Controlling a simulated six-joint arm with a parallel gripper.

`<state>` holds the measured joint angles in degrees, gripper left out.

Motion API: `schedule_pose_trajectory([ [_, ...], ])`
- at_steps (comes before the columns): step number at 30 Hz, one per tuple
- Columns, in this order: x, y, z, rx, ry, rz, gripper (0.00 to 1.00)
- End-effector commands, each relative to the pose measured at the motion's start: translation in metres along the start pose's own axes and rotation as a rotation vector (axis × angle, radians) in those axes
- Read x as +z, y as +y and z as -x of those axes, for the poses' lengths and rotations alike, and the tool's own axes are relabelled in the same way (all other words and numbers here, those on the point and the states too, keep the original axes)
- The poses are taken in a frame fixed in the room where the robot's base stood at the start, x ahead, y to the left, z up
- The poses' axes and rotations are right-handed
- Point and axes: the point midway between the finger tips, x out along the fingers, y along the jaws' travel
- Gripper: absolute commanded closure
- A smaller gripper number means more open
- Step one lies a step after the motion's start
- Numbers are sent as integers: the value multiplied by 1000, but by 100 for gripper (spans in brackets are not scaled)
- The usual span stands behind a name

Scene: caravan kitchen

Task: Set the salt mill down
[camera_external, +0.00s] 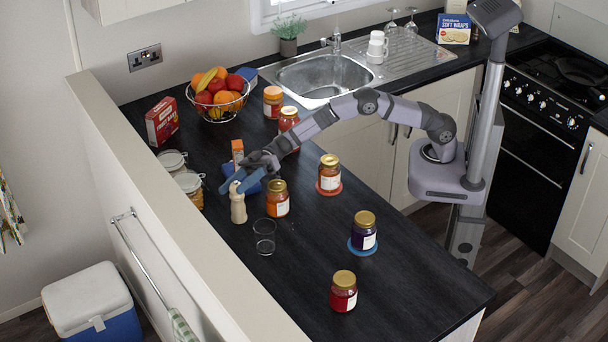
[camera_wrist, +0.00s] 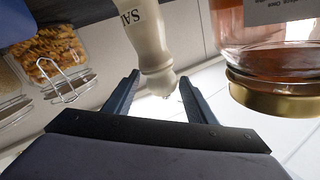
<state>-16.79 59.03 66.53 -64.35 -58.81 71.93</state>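The cream salt mill (camera_external: 238,207) stands upright, seemingly on the dark worktop (camera_external: 315,235), left of an orange jar and behind an empty glass. My gripper (camera_external: 236,183) is at the top of the mill. In the wrist view, which is upside down, the mill (camera_wrist: 148,32) shows part of its "SA" label, and its knobbed top lies between the two fingertips (camera_wrist: 160,80). The fingers are apart, with narrow gaps showing beside the mill's top, so my gripper looks open around it. The mill's base is outside the wrist view.
The orange jar (camera_external: 277,200) stands close on the right; its gold lid (camera_wrist: 275,97) is near my fingers. The glass (camera_external: 264,238) is just in front. Pasta jars (camera_external: 190,186) stand to the left. Free worktop lies toward the front, around a red jam jar (camera_external: 343,295).

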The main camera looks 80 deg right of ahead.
Motion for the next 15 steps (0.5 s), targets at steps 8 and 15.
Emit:
schedule_pose_trajectory([
  [8,-3,-1,2,1,0,0,49],
  [15,-2,0,25,2,0,-1,49],
])
